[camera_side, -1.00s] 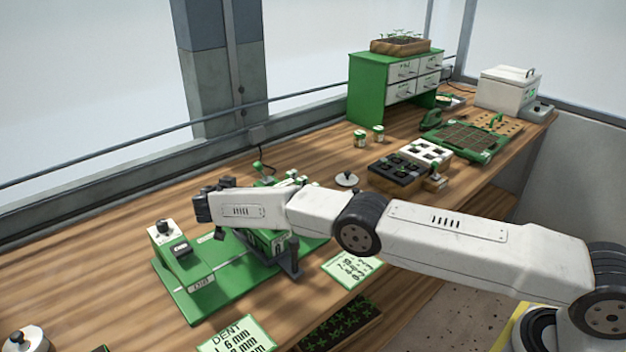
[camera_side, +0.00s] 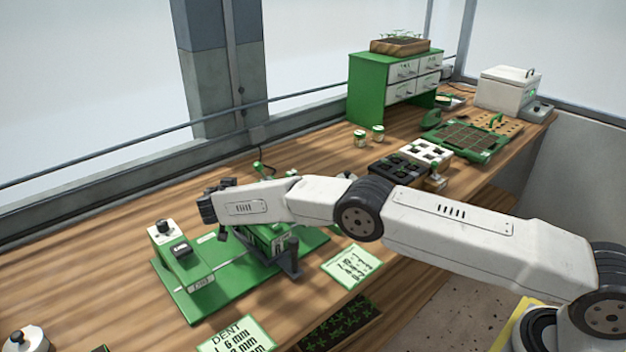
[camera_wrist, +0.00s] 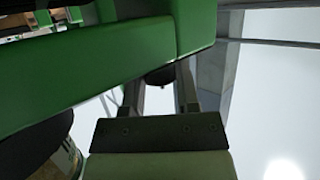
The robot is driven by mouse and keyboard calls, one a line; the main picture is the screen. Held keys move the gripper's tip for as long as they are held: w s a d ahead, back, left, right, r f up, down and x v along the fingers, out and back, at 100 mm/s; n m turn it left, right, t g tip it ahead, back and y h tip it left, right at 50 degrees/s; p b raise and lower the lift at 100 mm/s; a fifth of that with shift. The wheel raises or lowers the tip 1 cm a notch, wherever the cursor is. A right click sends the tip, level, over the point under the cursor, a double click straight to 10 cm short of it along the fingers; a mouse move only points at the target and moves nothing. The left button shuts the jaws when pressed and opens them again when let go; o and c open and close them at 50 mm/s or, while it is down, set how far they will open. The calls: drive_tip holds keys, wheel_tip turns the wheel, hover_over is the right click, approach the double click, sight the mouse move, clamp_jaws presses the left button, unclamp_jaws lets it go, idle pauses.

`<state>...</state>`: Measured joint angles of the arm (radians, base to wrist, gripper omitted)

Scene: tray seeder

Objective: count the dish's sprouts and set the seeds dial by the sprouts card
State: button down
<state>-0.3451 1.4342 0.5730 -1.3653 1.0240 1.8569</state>
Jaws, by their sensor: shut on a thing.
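My gripper (camera_wrist: 161,82) is seen from behind in the wrist view, its two fingers shut on a dark round knob (camera_wrist: 160,75) under a green body (camera_wrist: 110,75). What the knob sets cannot be read. In the side view my wrist is over the green seeder (camera_side: 265,240), and the fingers and knob are hidden. A white card with a green border (camera_side: 352,266) lies right of the seeder, its print too small to read. A second card (camera_side: 238,338) reads DENT with mm values. I cannot make out the dish of sprouts for sure.
A white-topped box with a black knob (camera_side: 164,229) stands on the seeder's green base (camera_side: 210,293). Cell trays (camera_side: 400,170), jars (camera_side: 360,138) and a green drawer cabinet (camera_side: 368,88) stand farther back.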

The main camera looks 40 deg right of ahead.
drive_tip(key=shift+r+n+t+y, duration=0.15)
drive_tip(key=shift+n+t+y, duration=0.15)
drive_tip(key=shift+n, duration=0.1)
drive_tip(key=shift+c, duration=1.8)
unclamp_jaws()
drive_tip(key=shift+s+a, duration=0.1)
drive_tip(key=v, duration=0.7)
drive_tip(key=shift+s+a, duration=0.15)
drive_tip(key=shift+r, duration=0.1)
